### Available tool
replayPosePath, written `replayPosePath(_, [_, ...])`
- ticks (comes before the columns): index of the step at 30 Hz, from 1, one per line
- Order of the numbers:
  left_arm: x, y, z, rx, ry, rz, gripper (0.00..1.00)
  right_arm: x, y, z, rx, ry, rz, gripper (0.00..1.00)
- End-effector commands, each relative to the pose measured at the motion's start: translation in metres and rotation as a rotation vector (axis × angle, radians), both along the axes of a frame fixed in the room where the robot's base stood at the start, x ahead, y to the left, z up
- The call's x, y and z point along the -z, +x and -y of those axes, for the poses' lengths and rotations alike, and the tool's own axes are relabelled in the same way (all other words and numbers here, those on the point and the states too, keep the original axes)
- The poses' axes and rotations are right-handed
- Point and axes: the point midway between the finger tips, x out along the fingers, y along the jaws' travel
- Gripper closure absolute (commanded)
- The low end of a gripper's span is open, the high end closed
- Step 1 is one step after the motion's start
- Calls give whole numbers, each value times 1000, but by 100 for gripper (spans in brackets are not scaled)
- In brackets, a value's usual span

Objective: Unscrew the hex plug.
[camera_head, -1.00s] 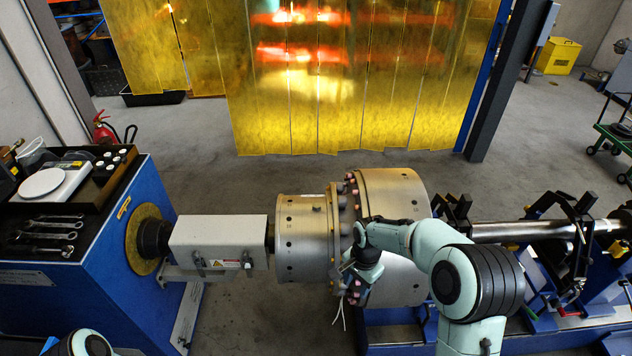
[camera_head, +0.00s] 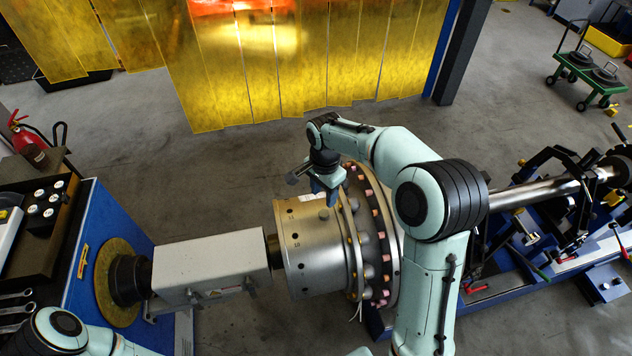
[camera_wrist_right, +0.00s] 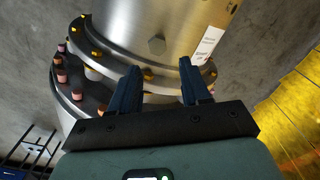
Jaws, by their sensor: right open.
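The hex plug (camera_wrist_right: 157,45) sits in the curved side of the bare metal rotor cylinder (camera_wrist_right: 120,25), seen in the right wrist view. It shows small on the rotor's upper side in the head view (camera_head: 323,214). My right gripper (camera_head: 325,196) is above the rotor, beside the bolted flange. In the right wrist view its dark fingers (camera_wrist_right: 158,70) are apart with nothing between them. The plug lies beyond the fingertips, between their lines, and is not touched. My left arm shows at the lower left of the head view; its gripper is out of frame.
The flange (camera_head: 370,235) with several pink-tipped bolts stands close to my right gripper. A grey drive-shaft cover (camera_head: 210,265) is left of the rotor, and a shaft (camera_head: 535,187) runs right. A dark tool tray (camera_head: 50,240) lies on the blue cabinet. Yellow curtains (camera_head: 250,70) hang behind.

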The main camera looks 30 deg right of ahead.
Motion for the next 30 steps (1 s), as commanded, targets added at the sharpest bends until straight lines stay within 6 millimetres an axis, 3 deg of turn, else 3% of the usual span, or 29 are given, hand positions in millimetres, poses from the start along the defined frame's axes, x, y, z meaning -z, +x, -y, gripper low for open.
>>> replayPosePath(18, [40, -40, 0, 0, 0, -46, 100, 73, -2, 0, -1, 0, -4, 53])
replayPosePath(29, [41, -41, 0, 0, 1, -46, 100, 78, 0, 0, -1, 0, 0, 53])
replayPosePath(30, [41, -41, 0, 0, 1, -46, 100, 78, 0, 0, -1, 0, 0, 60])
